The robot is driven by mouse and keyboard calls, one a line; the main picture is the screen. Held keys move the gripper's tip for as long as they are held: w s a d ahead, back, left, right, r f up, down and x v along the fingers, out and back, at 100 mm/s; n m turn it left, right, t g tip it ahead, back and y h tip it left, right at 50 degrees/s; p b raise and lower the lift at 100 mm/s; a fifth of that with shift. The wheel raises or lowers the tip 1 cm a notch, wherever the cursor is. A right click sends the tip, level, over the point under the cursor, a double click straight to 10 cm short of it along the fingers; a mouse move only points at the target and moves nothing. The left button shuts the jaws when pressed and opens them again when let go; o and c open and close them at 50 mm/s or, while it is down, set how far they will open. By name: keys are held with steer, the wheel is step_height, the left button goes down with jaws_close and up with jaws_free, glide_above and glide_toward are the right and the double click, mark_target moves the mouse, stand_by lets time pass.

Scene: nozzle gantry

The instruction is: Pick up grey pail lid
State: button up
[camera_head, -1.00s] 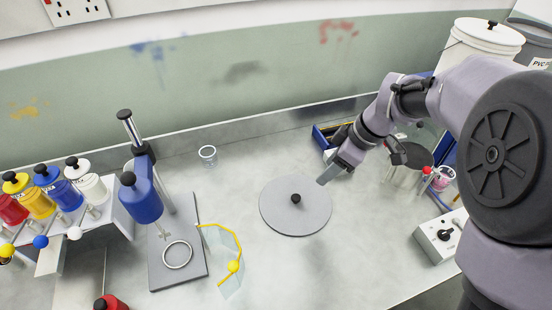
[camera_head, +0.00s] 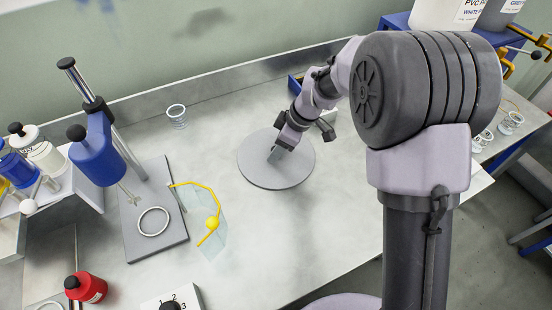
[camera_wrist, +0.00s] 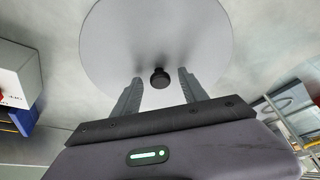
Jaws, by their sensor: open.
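The grey pail lid (camera_head: 262,176) is a flat round disc lying on the bench in the head view. Its black knob is hidden there behind my gripper (camera_head: 276,155). In the wrist view the lid (camera_wrist: 155,35) fills the upper middle, and its small black knob (camera_wrist: 160,78) shows at its centre. My gripper (camera_wrist: 160,88) is open and empty, with its two grey fingers on either side of the knob in the picture. I cannot tell whether the fingers reach down to the knob's height or touch the lid.
A stand with a blue nozzle body (camera_head: 96,152) and a yellow-edged clear guard (camera_head: 206,215) are left of the lid. A small clear cup (camera_head: 177,116) stands behind them. A red bottle (camera_head: 88,287) is at front left. Bare bench lies in front of the lid.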

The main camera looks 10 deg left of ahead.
steer(key=shift+r, duration=0.2)
steer(key=shift+c, duration=0.6)
jaws_close()
steer(key=shift+r, duration=0.1)
